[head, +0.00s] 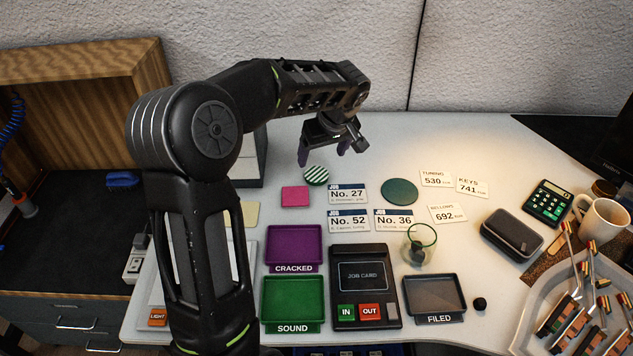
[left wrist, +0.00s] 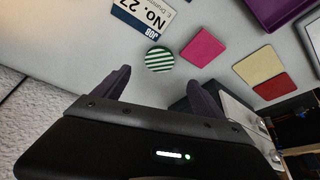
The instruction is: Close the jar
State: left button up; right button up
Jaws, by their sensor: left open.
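A round green-and-white striped disc, which looks like a lid, (head: 316,176) lies flat on the table beside a pink square. It also shows in the left wrist view (left wrist: 159,60), just beyond the fingertips and roughly between them. My left gripper (head: 323,155) is open and empty, above and slightly behind the striped lid, fingers pointing down. A gap shows between the fingers and the lid. My right gripper is not in view.
A plain green disc (head: 399,191) and several cards lie between lid and jar. Purple (head: 295,245), green (head: 293,303) and grey (head: 434,294) trays and a job card device (head: 364,290) stand in front. A black case (head: 512,235) and mug (head: 601,222) stand right.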

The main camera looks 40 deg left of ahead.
aim_at(317, 175)
pick_arm(q)
jog(key=shift+f+b, duration=0.3)
jog(key=shift+f, duration=0.35)
jog(key=shift+x, duration=1.3)
jog(key=x, duration=0.5)
jog(key=shift+w+f, duration=0.1)
jog(key=shift+c, duration=0.2)
jog(key=c, duration=1.4)
